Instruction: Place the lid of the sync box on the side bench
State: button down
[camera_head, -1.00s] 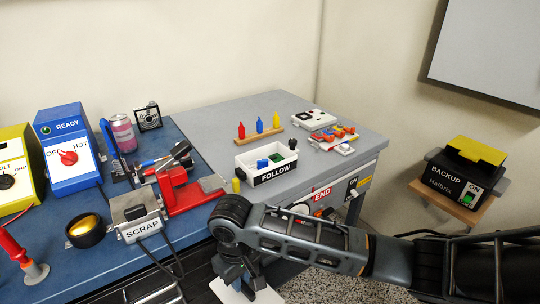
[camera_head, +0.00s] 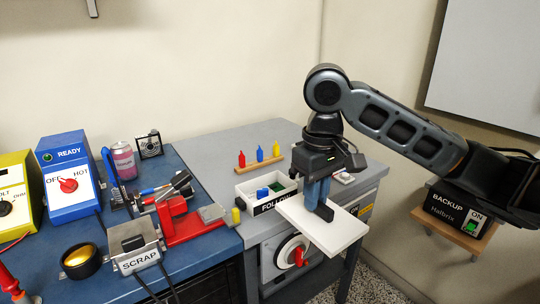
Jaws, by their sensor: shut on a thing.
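My gripper (camera_head: 318,200) points down and is shut on a flat white plate, which I take to be the lid (camera_head: 340,231). A dark block stands on the plate at the fingertips; I cannot tell whether it is a handle or part of my fingers. The plate looks roughly level. It overlaps the front edge of the grey side bench (camera_head: 220,150) in the picture; its height above the bench is unclear. No box is marked sync. An open white box marked FOLLOW (camera_head: 252,203) stands on the bench, left of my gripper, partly covered by the plate.
A wooden rack with coloured pegs (camera_head: 261,160) stands behind the white box. A dial with a red knob (camera_head: 296,256) is on the bench front. The blue bench (camera_head: 205,246) at left is crowded, with a red clamp (camera_head: 180,224). Grey bench top is clear at back left.

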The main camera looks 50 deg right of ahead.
aim_at(208, 162)
jog(key=i+l, duration=0.2)
jog(key=i, duration=0.3)
jog(key=i+l, duration=0.25)
jog(key=i, duration=0.2)
jog(key=i+l, duration=0.2)
jog(key=i, duration=0.3)
